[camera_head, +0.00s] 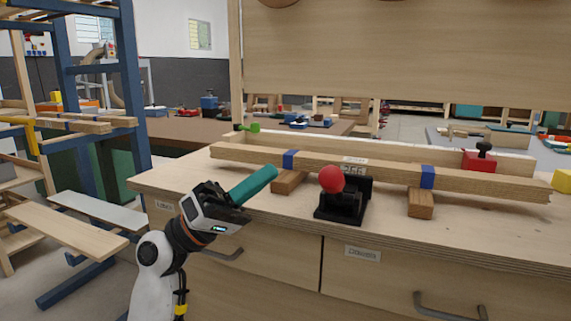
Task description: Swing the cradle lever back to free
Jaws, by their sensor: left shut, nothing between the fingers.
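The cradle lever shows as a red ball knob (331,179) on a black cradle base (340,211) near the front edge of the bench. The knob faces me and hides most of the lever's arm, so its exact tilt is hard to tell. A long wooden beam (390,175) with blue bands lies behind the cradle. My left gripper (271,175) reaches in from the lower left with its teal fingers shut and empty. Its tips are left of the red knob and apart from it. My right gripper is out of view.
Wooden blocks (421,204) sit under the beam. A red clamp-like block (479,160) stands at the right behind the beam. Drawers with grey handles (450,308) are below. A blue rack (131,90) stands at left.

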